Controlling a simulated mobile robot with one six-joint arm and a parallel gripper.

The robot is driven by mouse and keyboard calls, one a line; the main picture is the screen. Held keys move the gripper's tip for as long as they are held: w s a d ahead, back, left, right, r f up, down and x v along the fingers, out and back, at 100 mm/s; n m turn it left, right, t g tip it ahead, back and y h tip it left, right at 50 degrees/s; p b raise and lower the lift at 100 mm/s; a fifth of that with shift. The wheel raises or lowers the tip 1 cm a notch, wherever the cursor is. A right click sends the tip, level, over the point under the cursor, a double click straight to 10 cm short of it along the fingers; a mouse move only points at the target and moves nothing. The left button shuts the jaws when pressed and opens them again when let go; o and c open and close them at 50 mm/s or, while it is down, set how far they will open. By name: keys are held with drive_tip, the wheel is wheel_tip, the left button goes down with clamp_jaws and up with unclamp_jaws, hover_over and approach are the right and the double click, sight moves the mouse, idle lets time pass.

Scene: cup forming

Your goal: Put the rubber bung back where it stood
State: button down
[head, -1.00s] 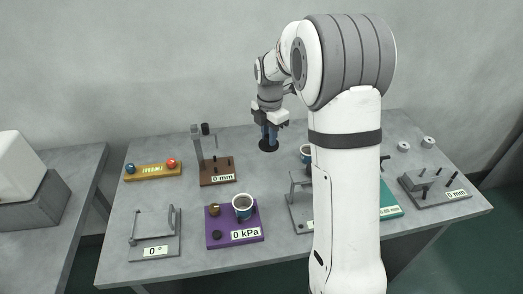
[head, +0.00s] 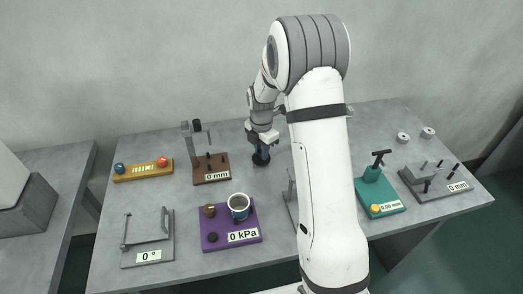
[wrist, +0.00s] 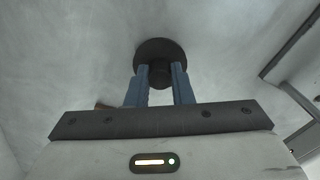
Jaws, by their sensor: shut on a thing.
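My gripper (head: 261,153) points down over the back middle of the table and is shut on a black rubber bung. In the head view the bung (head: 261,161) shows as a dark round disc just below the blue fingers. In the wrist view the bung (wrist: 160,52) has a wide dark disc and a narrower neck, and the two fingers (wrist: 160,84) grip that neck. I cannot tell whether the bung touches the table.
A brown stand (head: 210,175) is left of the gripper. A yellow bar (head: 143,172), a teal device (head: 379,193) and a grey fixture (head: 436,182) stand around. My arm hides part of the middle.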

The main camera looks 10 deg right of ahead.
drive_tip(key=shift+f, duration=0.3)
drive_tip(key=c, duration=1.3)
unclamp_jaws()
drive_tip(key=shift+r, duration=0.1)
wheel_tip(320, 180, up, 12)
drive_tip(key=s+r+m+t, duration=0.1)
drive_tip(key=s+r+m, duration=0.3)
drive_tip(key=s+m, duration=0.25)
drive_tip(key=s+r+m, duration=0.4)
drive_tip(key=s+m, duration=0.1)
drive_tip(key=s, duration=0.2)
drive_tip(key=s+m, duration=0.4)
drive_tip(key=s, duration=0.1)
drive_tip(key=s+m+t, duration=0.1)
drive_tip(key=s+m, duration=0.3)
drive_tip(key=s, duration=0.1)
drive_tip(key=s+f+m, duration=0.1)
drive_tip(key=s+m, duration=0.3)
drive_tip(key=s, duration=0.1)
drive_tip(key=shift+d+t, duration=0.15)
drive_tip(key=shift+t, duration=0.15)
